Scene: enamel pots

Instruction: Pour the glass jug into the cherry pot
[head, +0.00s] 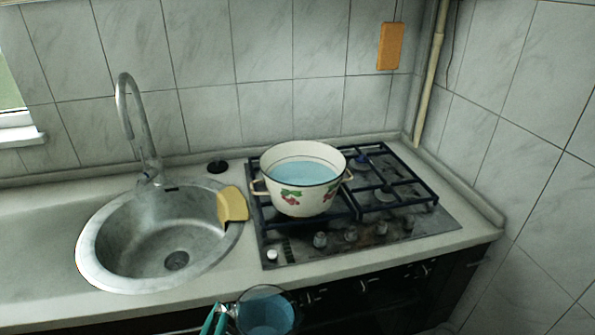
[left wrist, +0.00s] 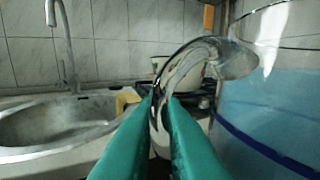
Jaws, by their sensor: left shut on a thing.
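The cherry pot (head: 303,180) is white enamel with red cherries and green leaves, and stands upright on the left part of the hob. Light-blue liquid shows inside it. The clear glass jug (head: 266,312) is at the bottom edge of the head view, in front of the counter, with blue liquid in it. My left gripper (head: 218,318) has teal fingers and is shut on the jug's handle. In the left wrist view the fingers (left wrist: 160,108) close around the curved glass handle, and the jug (left wrist: 270,110) fills the right side. My right gripper is not in view.
A black gas hob (head: 390,200) with grates and knobs carries the pot. A round steel sink (head: 160,240) with a tall tap (head: 135,120) is to the left, with a yellow cloth (head: 232,204) on its rim. Tiled walls close off the back and right.

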